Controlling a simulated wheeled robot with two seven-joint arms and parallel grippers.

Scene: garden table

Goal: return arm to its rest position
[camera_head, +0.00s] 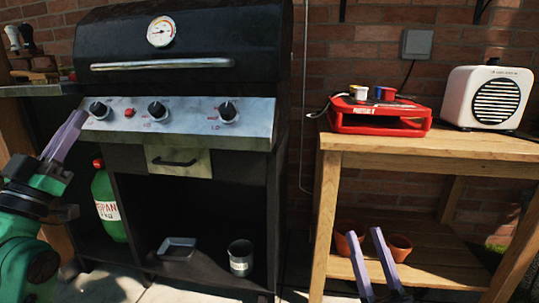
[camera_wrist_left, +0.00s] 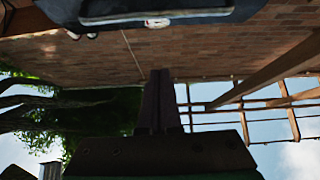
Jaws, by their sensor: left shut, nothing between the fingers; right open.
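My left gripper (camera_head: 66,138) is at the left of the head view, in front of the left end of the grill's control panel. Its fingers are together and hold nothing. In the left wrist view the shut fingers (camera_wrist_left: 160,85) point towards the brick wall. My right gripper (camera_head: 368,240) shows at the bottom of the head view, in front of the wooden table's lower shelf. Its two fingers are apart with nothing between them.
A black grill (camera_head: 190,50) stands at the left with a green gas bottle (camera_head: 108,205) below. A wooden table (camera_head: 440,146) at the right bears a red case (camera_head: 375,125) and a white speaker (camera_head: 462,95). Terracotta pots (camera_head: 398,247) stand on its lower shelf.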

